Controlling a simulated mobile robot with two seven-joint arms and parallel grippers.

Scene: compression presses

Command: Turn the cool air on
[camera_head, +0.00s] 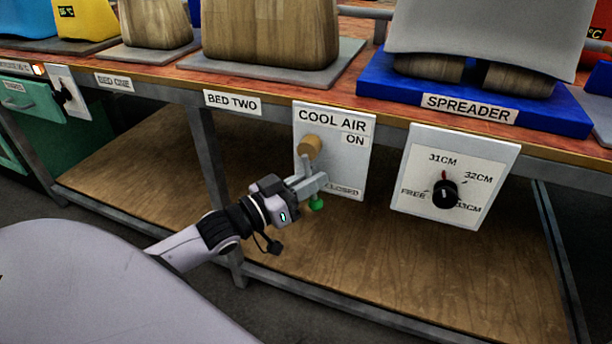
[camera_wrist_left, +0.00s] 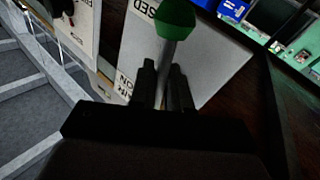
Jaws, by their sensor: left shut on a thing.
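The cool air panel (camera_head: 351,150) is a light grey plate on the bench front, marked ON at the top and CLOSED at the bottom. Its brass valve body (camera_head: 309,147) carries a lever with a green tip (camera_head: 316,203), which hangs down near CLOSED. My left gripper (camera_head: 308,184) is at the lever and shut on it, just above the green tip. In the left wrist view the lever's green end (camera_wrist_left: 175,18) sticks out past the fingers (camera_wrist_left: 163,90), with the panel (camera_wrist_left: 215,65) behind. My right gripper is not in view.
The spreader panel (camera_head: 456,175) with a black knob is to the right of the cool air panel. The wooden bench top (camera_head: 200,80) carries wooden forms and a blue block (camera_head: 375,88). A table leg (camera_head: 215,170) stands left of my gripper. The lower shelf (camera_head: 420,260) is bare.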

